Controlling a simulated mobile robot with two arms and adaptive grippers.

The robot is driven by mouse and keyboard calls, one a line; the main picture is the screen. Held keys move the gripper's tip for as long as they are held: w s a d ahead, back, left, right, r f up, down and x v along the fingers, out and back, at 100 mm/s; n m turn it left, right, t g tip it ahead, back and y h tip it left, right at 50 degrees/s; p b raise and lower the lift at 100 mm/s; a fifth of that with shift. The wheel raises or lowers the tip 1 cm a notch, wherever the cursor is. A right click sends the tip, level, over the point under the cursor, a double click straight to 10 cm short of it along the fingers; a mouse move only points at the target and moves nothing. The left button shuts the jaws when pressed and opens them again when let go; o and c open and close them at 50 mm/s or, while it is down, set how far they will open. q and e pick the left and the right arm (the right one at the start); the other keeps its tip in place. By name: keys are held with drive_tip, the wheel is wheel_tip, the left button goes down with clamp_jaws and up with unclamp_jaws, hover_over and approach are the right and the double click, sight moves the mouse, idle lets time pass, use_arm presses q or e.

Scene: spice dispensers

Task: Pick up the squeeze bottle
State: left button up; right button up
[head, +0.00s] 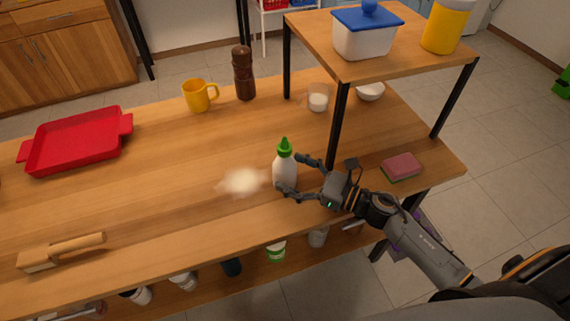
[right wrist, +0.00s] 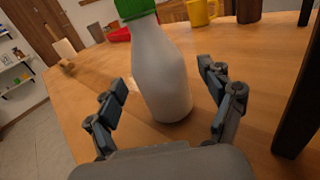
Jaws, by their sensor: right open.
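The squeeze bottle (head: 284,172) is white with a green pointed cap and stands upright on the wooden table. In the right wrist view the bottle (right wrist: 161,68) rises between the two fingers, its cap cut off by the top edge. My right gripper (head: 293,175) is open, with a finger on either side of the bottle. In the right wrist view my right gripper (right wrist: 165,98) shows gaps between its fingers and the bottle. My left gripper is in neither view.
A shelf post (head: 337,127) stands just right of the bottle. A sponge (head: 402,167) lies near the right edge. A pepper mill (head: 243,73), yellow mug (head: 200,95) and red tray (head: 78,140) sit farther back. A pale powdery patch (head: 242,181) lies left of the bottle.

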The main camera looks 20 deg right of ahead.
drive_tip(key=x, duration=0.2)
drive_tip(key=shift+w+a, duration=0.15)
drive_tip(key=shift+w, duration=0.1)
drive_tip(key=c, duration=1.5)
drive_tip(key=shift+o, duration=0.2)
